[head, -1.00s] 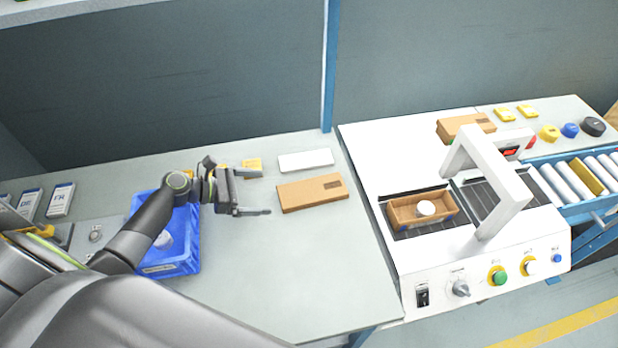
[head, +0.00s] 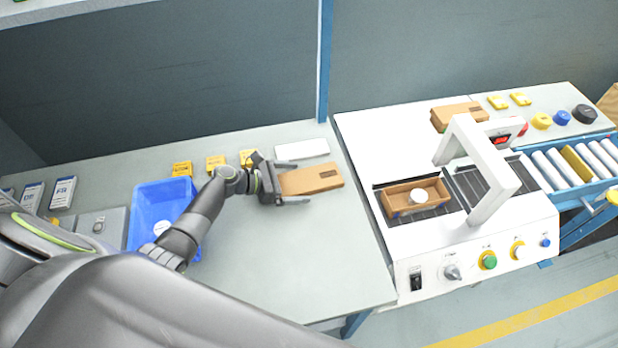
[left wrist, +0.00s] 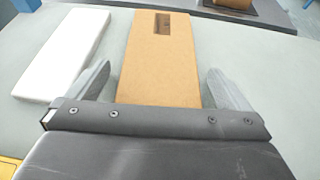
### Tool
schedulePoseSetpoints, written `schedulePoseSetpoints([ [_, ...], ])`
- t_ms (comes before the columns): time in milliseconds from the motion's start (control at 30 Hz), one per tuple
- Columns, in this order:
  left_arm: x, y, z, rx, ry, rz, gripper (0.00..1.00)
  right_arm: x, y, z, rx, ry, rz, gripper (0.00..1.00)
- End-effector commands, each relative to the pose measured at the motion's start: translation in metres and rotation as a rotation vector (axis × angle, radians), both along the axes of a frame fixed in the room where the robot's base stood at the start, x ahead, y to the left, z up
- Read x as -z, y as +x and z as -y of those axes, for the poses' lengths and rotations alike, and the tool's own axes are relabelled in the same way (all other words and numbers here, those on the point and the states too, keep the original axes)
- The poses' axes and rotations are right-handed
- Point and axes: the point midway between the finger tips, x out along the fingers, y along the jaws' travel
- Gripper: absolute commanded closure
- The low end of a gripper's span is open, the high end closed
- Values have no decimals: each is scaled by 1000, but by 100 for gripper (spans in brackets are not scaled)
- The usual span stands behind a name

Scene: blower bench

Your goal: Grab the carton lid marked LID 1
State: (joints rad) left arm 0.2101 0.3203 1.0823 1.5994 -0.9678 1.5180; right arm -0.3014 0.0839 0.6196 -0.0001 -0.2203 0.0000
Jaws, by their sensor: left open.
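A flat brown carton lid (head: 314,178) with a dark printed patch at its far end lies on the bench; its lettering is too small to read. My left gripper (head: 295,182) is open at the lid's left end, with its fingers pointing along the lid. In the left wrist view the lid (left wrist: 158,65) runs between the two spread fingers (left wrist: 158,90), with a gap on each side. Another brown lid or carton (head: 457,115) lies at the back of the white machine. My right gripper is not seen.
A white flat box (head: 302,149) lies just behind the lid and close to one finger. A blue tray (head: 146,211) stands to the left. The white machine (head: 372,140) with an arch and an open carton (head: 435,186) is to the right. The front bench is clear.

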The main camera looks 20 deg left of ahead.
Motion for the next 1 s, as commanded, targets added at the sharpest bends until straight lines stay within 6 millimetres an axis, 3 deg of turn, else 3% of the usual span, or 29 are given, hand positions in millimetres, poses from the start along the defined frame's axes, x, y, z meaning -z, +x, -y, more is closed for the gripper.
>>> schedulePoseSetpoints([
  [267, 2, 2, 2, -1, 1, 0, 0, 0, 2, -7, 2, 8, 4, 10],
  [633, 2, 1, 2, 0, 1, -1, 47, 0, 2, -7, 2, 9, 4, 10],
  [1000, -3, 2, 2, 1, 1, 1, 48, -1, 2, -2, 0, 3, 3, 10],
])
